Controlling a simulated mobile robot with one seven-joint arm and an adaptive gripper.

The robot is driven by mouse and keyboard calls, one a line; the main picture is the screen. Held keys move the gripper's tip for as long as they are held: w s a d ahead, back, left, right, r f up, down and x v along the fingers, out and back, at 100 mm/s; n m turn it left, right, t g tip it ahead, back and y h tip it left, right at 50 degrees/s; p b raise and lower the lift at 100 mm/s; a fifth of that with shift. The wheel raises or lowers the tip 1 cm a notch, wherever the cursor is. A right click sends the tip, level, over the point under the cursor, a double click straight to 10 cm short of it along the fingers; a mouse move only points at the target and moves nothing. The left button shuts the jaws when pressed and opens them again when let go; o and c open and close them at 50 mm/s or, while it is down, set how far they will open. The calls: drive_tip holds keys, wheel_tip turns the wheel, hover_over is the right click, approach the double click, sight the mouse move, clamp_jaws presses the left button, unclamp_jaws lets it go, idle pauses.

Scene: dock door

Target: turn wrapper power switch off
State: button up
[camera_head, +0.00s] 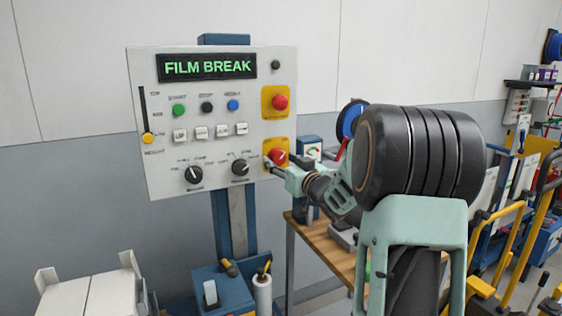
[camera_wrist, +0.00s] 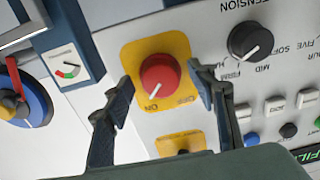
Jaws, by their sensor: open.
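The wrapper power switch is a red round knob (camera_head: 278,156) on a yellow plate, at the lower right of the grey control panel (camera_head: 160,100). In the wrist view the red knob (camera_wrist: 159,74) sits between the two open fingers of my gripper (camera_wrist: 161,80), with a visible gap on each side. A white mark on the knob points toward the label that reads ON.
A red button (camera_head: 280,101) on a second yellow plate is above the switch. A black tension dial (camera_wrist: 250,41) is beside it, close to the right finger. The display (camera_head: 207,67) reads FILM BREAK. A wooden-topped bench (camera_head: 325,243) stands below right.

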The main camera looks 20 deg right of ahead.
drive_tip(key=shift+w, duration=0.25)
drive_tip(key=c, duration=1.2)
drive_tip(key=shift+o, duration=0.2)
